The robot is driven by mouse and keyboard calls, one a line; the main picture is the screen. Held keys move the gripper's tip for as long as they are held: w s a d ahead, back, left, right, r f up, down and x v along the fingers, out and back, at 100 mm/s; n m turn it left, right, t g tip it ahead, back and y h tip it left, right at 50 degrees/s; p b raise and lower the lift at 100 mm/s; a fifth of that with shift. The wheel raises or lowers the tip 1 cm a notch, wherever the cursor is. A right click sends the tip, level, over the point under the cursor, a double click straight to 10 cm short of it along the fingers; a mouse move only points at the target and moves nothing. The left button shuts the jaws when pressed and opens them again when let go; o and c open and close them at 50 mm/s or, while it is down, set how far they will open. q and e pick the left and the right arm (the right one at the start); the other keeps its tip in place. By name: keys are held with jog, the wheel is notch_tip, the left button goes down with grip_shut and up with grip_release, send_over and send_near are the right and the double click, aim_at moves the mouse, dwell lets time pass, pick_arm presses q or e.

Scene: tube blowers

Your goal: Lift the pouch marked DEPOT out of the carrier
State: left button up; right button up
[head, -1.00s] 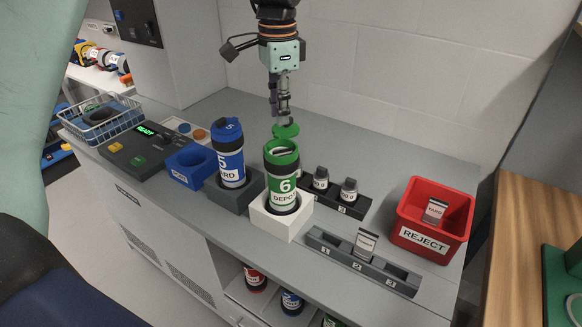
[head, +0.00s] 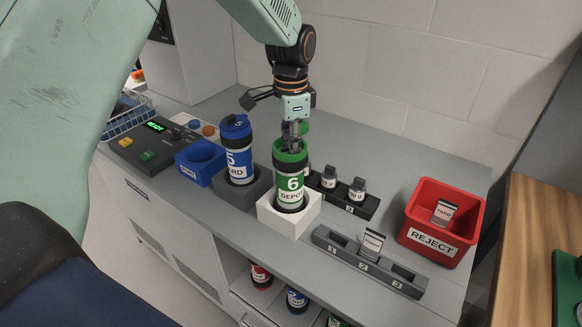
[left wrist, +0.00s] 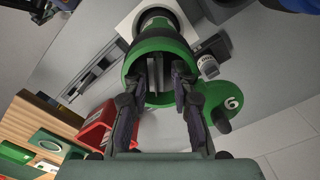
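The green carrier (head: 290,184), marked 6 DEPOT, stands upright in a white holder block (head: 272,218). Its mouth is open, and its green lid (left wrist: 214,104), marked 6, hangs to the side in the left wrist view. A thin grey pouch (left wrist: 155,74) stands inside the carrier's mouth; its marking cannot be read. My left gripper (head: 291,138) points down at the carrier's top. In the left wrist view its two fingers (left wrist: 157,78) are apart at the mouth, one on each side of the pouch, with gaps visible. My right gripper is not in view.
A blue carrier (head: 238,152) stands close at the left. Behind and right is a black rack (head: 345,203) with small bottles. A grey slotted rack (head: 330,241) holds one pouch (head: 372,244). A red REJECT bin (head: 428,241) holds a pouch marked YARD.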

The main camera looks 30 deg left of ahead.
pick_arm(q)
jog(key=f, duration=0.5)
jog(key=shift+s+a+f, duration=0.15)
jog(key=shift+a+f, duration=0.05)
jog(key=shift+d, duration=0.2)
jog(key=shift+c, duration=0.6)
jog(key=shift+a, duration=0.15)
grip_shut()
